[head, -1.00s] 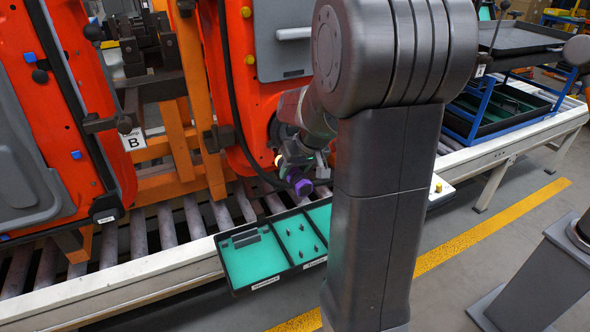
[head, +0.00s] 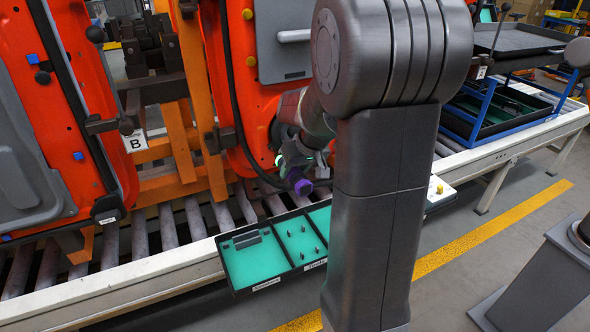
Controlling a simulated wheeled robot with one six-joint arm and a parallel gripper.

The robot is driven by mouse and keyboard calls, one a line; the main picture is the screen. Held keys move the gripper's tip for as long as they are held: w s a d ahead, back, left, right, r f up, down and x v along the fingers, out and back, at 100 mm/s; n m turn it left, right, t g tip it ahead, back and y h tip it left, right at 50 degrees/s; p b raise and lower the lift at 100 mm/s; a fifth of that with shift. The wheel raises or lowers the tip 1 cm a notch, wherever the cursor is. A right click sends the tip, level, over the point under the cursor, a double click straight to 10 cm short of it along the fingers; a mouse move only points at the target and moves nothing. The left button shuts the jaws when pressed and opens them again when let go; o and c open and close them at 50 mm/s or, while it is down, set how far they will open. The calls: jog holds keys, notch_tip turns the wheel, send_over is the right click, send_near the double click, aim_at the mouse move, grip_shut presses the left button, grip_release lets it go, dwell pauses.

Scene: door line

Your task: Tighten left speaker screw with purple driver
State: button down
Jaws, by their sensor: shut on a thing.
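A purple driver (head: 303,186) shows at the end of my arm, in front of the lower part of an orange door panel (head: 268,120). My gripper (head: 296,166) is shut on the driver, though its fingers are small and partly hidden by my own arm. The driver's tip is not clearly visible, and I cannot tell whether it touches the door. The speaker and its screws are not clearly visible; my arm covers much of the door's lower right.
A black tray with green compartments (head: 248,289) holds small dark parts below the driver, beside the roller conveyor (head: 140,232). Another orange door (head: 60,190) stands at the left. A blue-framed rack (head: 487,100) stands at the right.

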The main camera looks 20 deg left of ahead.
aim_at(307, 184)
jog(key=shift+w+r, duration=0.1)
jog(key=shift+r, duration=0.05)
jog(key=shift+s+d+b, duration=0.8)
jog(key=shift+s+d, duration=1.5)
jog(key=shift+d, duration=0.3)
